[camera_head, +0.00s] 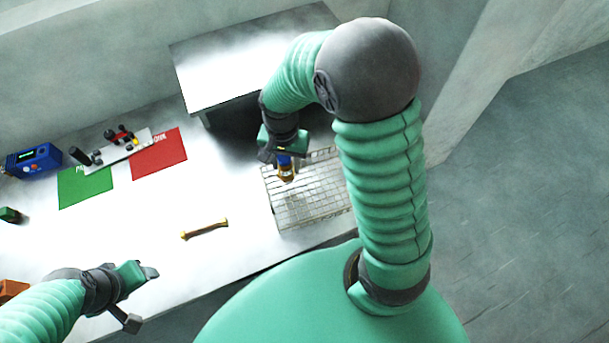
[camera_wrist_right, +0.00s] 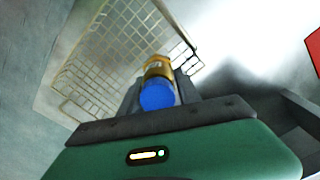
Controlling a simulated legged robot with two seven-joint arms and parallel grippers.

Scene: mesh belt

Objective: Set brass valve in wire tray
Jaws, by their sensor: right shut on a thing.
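The brass valve (camera_head: 287,174) has a gold body and a blue end. My right gripper (camera_head: 284,160) is shut on it and holds it over the left part of the wire tray (camera_head: 310,207). In the right wrist view the valve (camera_wrist_right: 158,82) sits between the fingers, blue end toward the camera, with the wire tray (camera_wrist_right: 105,55) behind it. I cannot tell whether the valve touches the mesh. My left gripper (camera_head: 146,292) is at the lower left, away from the tray, and its jaws look open and empty.
A brass-coloured bar (camera_head: 205,229) lies on the white table left of the tray. Green (camera_head: 86,186) and red (camera_head: 158,154) mats, a rack with small parts (camera_head: 122,146) and a blue device (camera_head: 34,161) are farther left. A raised white surface (camera_head: 240,65) stands behind.

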